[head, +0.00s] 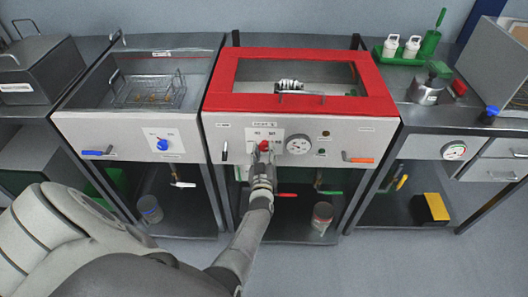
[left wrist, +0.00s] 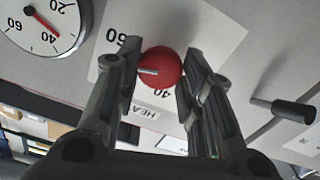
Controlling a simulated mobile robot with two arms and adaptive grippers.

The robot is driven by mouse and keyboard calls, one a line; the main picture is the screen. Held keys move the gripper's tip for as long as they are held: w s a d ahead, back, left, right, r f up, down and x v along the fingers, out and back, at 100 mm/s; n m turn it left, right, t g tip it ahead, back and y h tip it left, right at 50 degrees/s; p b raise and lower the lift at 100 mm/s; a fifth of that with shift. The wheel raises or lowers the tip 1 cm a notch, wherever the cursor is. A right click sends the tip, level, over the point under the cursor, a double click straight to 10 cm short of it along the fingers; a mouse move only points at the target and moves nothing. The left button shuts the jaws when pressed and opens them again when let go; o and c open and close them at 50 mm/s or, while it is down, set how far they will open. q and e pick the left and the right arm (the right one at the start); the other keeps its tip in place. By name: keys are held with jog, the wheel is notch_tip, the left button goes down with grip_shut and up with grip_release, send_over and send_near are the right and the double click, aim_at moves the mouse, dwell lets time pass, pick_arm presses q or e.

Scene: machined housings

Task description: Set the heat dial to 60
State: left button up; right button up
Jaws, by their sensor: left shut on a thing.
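The red heat dial (left wrist: 165,66) sits on a white label plate on the front panel of the red-framed unit; it also shows in the head view (head: 264,146). My left gripper (left wrist: 161,68) has its fingers on either side of the dial and is shut on it. The dial's pale pointer points left in the left wrist view, between the printed 60 at upper left and 40 below. A round gauge (left wrist: 44,22) with a red needle is beside the plate, also in the head view (head: 299,144). My right gripper is not in view.
A black handle (left wrist: 283,108) juts from the panel beside the dial, and an orange-handled lever (head: 358,158) is at the panel's right. The left unit has a blue dial (head: 162,144). A can (head: 322,217) stands on the shelf below. A green tray (head: 400,57) with bottles is at back right.

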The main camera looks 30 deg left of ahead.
pick_arm(q)
jog(key=o, duration=1)
jog(key=shift+o, duration=0.2)
